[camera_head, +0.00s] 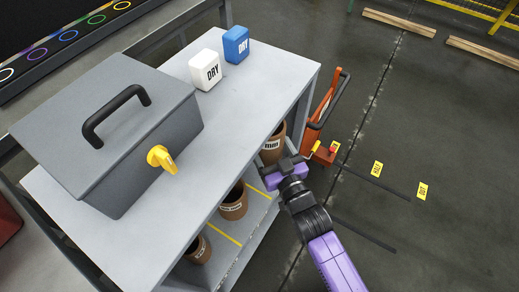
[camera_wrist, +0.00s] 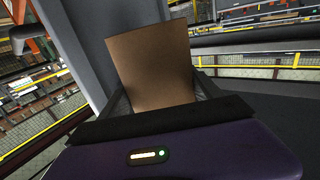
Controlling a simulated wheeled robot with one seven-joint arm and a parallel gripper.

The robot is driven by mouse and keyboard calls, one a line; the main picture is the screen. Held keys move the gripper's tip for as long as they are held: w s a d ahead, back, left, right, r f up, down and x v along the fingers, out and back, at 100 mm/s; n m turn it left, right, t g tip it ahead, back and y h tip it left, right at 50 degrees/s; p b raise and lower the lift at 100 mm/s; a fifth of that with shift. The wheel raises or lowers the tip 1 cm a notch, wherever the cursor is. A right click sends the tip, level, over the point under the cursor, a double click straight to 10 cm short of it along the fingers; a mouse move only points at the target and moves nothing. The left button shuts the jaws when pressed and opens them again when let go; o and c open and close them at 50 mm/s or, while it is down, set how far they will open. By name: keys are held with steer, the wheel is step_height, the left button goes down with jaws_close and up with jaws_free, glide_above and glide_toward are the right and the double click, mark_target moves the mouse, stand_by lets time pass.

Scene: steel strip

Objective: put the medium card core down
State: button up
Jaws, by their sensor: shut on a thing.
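A brown card core (camera_head: 273,138) with a small pale label is between the fingers of my gripper (camera_head: 280,162), at the right end of the lower shelf (camera_head: 252,237) of the grey bench. The label is too small to read surely. In the wrist view the core (camera_wrist: 153,66) fills the space between the two dark fingers of my gripper (camera_wrist: 163,98), which is shut on it. The core looks upright. Its foot is hidden, so I cannot tell whether it touches the shelf.
Two more brown cores (camera_head: 234,203) (camera_head: 198,249) stand on the lower shelf, with yellow lines between the places. An orange hand truck (camera_head: 322,112) stands close behind.

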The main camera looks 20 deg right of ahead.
steer(key=w+d+f+m+h+b, duration=0.1)
steer(key=w+f+b, duration=0.6)
steer(key=b, duration=1.3)
step_height(320, 180, down, 2)
steer(key=shift+w+f+h, duration=0.2)
steer(key=shift+f+h, duration=0.05)
steer(key=shift+h, duration=0.05)
steer(key=shift+r, duration=0.1)
step_height(320, 180, down, 8)
steer(key=b, duration=0.7)
steer(key=shift+s, duration=0.1)
